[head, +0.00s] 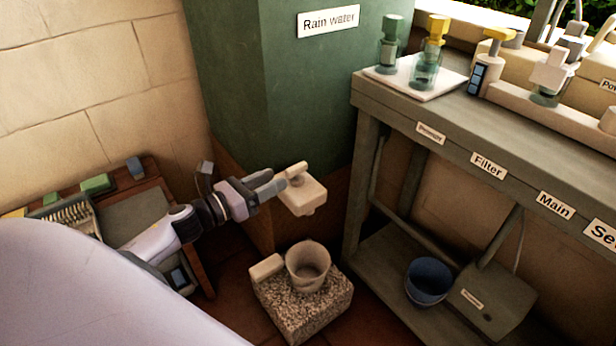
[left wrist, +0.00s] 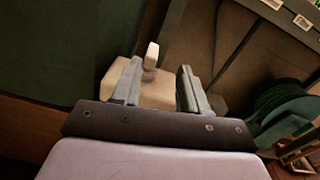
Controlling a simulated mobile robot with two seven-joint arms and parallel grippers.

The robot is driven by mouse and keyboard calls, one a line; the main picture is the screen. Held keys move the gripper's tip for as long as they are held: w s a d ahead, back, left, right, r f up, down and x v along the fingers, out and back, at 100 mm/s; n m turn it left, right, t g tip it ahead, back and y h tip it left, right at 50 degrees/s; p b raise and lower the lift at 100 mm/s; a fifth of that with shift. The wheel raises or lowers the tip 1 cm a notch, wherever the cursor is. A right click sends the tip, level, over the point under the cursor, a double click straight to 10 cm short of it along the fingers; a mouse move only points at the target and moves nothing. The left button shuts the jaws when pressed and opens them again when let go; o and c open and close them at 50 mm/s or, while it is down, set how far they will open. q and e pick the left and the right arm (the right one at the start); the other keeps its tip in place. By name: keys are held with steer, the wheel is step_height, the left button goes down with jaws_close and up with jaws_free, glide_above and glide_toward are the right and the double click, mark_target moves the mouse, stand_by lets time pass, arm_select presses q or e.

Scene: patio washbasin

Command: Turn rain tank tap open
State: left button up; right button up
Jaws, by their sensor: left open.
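The rain tank (head: 300,100) is a large green block labelled "Rain water" at the back centre of the head view. Its pale tap (head: 304,197) sticks out low at the front, with a small lever on top. My left gripper (head: 277,181) reaches in from the left, its fingertips beside the lever. In the left wrist view the open fingers (left wrist: 160,68) point at the tap body (left wrist: 158,94), and the lever (left wrist: 152,54) shows between the fingertips, nearer the left one. I cannot tell whether a finger touches it. My right gripper is not in view.
Below the tap a pale cup (head: 307,267) stands on a speckled stone block (head: 312,312). A grey bench (head: 470,130) with bottles and labels is at right, a blue bucket (head: 428,281) on its lower shelf. A wooden stand (head: 130,215) with brushes and sponges is at left.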

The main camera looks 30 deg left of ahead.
mark_target(286, 171)
arm_select(q)
steer(key=shift+w+a+f+m+h+b, duration=0.1)
steer(key=shift+w+a+m+h+b, duration=0.05)
steer(key=shift+w+m, duration=0.4)
steer(key=shift+w+a+f+m+h+b, duration=0.1)
steer(key=shift+w+m+h+b, duration=0.05)
steer(key=shift+w+m, duration=0.4)
steer(key=shift+b+x, duration=0.4)
steer(key=shift+x, duration=2.8)
jaws_close()
